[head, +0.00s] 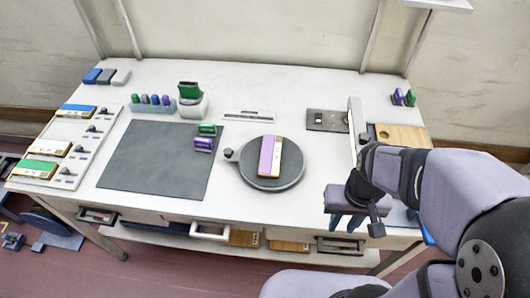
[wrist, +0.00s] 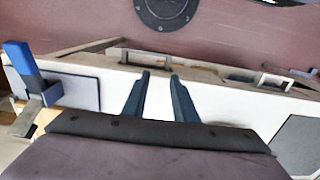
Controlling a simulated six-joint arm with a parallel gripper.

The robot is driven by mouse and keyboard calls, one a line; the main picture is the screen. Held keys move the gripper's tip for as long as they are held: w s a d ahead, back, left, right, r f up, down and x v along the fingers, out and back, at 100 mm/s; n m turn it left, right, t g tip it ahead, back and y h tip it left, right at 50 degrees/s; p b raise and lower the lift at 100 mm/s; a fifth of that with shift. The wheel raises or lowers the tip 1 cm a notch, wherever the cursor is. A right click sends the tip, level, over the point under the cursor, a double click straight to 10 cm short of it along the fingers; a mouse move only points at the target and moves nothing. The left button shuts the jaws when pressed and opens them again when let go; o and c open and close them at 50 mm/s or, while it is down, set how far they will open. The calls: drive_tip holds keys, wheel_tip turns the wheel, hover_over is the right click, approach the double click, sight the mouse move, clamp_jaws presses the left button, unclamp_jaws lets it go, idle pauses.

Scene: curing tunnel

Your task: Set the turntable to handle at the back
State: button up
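The turntable (head: 258,181) is a round dark grey disc on the white table, right of the dark mat. A block (head: 270,156) with pink, white and yellowish stripes lies on the disc. My gripper (head: 350,225) is near the table's front edge, right of the turntable and apart from it. In the wrist view my gripper (wrist: 159,85) shows two dark blue fingers spread with nothing between them. The turntable does not clearly show in the wrist view.
The dark mat (head: 150,165) lies left of the turntable, with green and purple blocks (head: 205,137) at its corner. A green-topped device (head: 190,98) stands behind. A grey plate (head: 327,121) and an upright post (head: 355,120) are at the back right. Drawer handles (head: 210,232) line the front.

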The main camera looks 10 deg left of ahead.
sight(228, 151)
drive_tip(key=shift+o, duration=1.2)
drive_tip(key=w+a+r+n+y+p, duration=0.1)
drive_tip(key=w+a+r+n+p, duration=0.1)
drive_tip(key=w, duration=0.6)
drive_tip(key=a+r+n, duration=0.1)
drive_tip(key=a+n, duration=0.1)
drive_tip(key=a, duration=0.1)
drive_tip(key=shift+a+n, duration=0.4)
drive_tip(key=w+a+n, duration=0.1)
drive_tip(key=w+a, duration=0.1)
drive_tip(key=w+a+r+n+p, duration=0.1)
drive_tip(key=w+a+n, duration=0.1)
drive_tip(key=w+a+n+y, duration=0.1)
drive_tip(key=w+a, duration=0.1)
drive_tip(key=a, duration=0.1)
drive_tip(key=shift+r, duration=0.3)
drive_tip(key=w+a+r+n+y+p, duration=0.1)
drive_tip(key=w+a+n, duration=0.2)
drive_tip(key=a+n, duration=0.35)
drive_tip(key=w+a+n+y+p, duration=0.2)
drive_tip(key=w+a+n, duration=0.15)
drive_tip(key=a, duration=0.55)
drive_tip(key=shift+m, duration=0.5)
drive_tip(key=shift+p+x, duration=1.3)
drive_tip(key=shift+x, duration=2.25)
drive_tip(key=shift+w+d+f, duration=0.1)
drive_tip(key=shift+w+d, duration=0.1)
drive_tip(key=shift+h, duration=0.3)
clamp_jaws()
